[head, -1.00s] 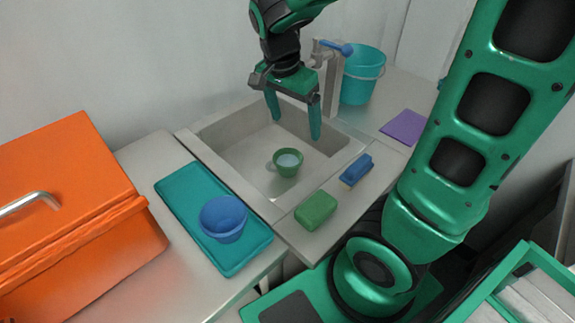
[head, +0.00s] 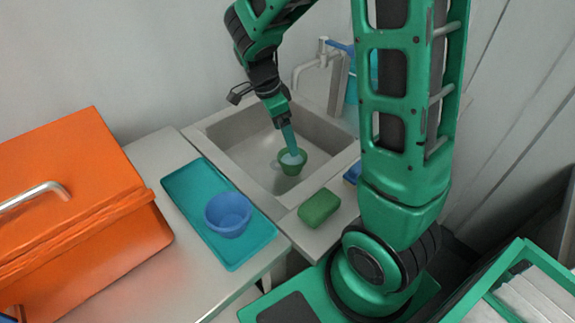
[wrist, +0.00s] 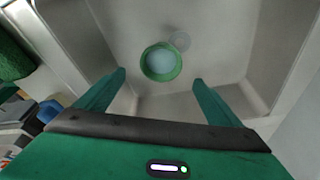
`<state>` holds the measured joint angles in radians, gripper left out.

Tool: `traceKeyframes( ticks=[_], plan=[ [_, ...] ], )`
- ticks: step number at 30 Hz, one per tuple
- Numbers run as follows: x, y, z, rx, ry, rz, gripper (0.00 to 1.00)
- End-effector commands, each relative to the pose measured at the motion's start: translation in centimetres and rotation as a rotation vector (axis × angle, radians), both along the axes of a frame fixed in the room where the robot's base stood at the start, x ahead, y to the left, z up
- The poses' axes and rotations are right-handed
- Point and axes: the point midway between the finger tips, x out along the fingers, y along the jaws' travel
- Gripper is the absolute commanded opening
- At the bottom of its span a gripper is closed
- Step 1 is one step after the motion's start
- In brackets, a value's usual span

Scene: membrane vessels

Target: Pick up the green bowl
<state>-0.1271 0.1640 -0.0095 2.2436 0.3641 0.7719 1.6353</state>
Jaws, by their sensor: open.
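The green bowl (head: 289,169) stands upright in the sink basin, with a pale surface inside it. My gripper (head: 290,143) points down into the sink over the bowl, and a finger partly covers the bowl in the head view. In the wrist view, the bowl (wrist: 161,63) appears ahead of the fingertips, between the two open fingers of my gripper (wrist: 159,78). Nothing is between the fingers. I cannot tell exactly how high the tips are above the bowl.
The sink (head: 240,140) has raised walls around the bowl. A faucet (head: 335,70) rises at its back. A green sponge (head: 319,207) lies on the front ledge. A blue bowl (head: 228,214) sits on a teal tray (head: 200,190), beside an orange box (head: 80,190).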

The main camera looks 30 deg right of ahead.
Motion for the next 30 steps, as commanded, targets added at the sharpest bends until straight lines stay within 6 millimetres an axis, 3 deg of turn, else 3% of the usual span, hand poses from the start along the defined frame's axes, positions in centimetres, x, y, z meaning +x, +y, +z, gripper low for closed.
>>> traceKeyframes(
  ticks=[9,17,24,30],
  plan=[
    [-0.3,-1.4,-4.3,0.000,0.004,-0.007,0.88],
    [-0.4,-1.9,-5.9,0.001,0.003,-0.007,0.88],
    [-0.3,-2.6,-9.1,0.000,0.004,-0.007,0.88],
    [-0.3,-3.0,-10.2,0.001,0.001,-0.007,0.88]
  ],
)
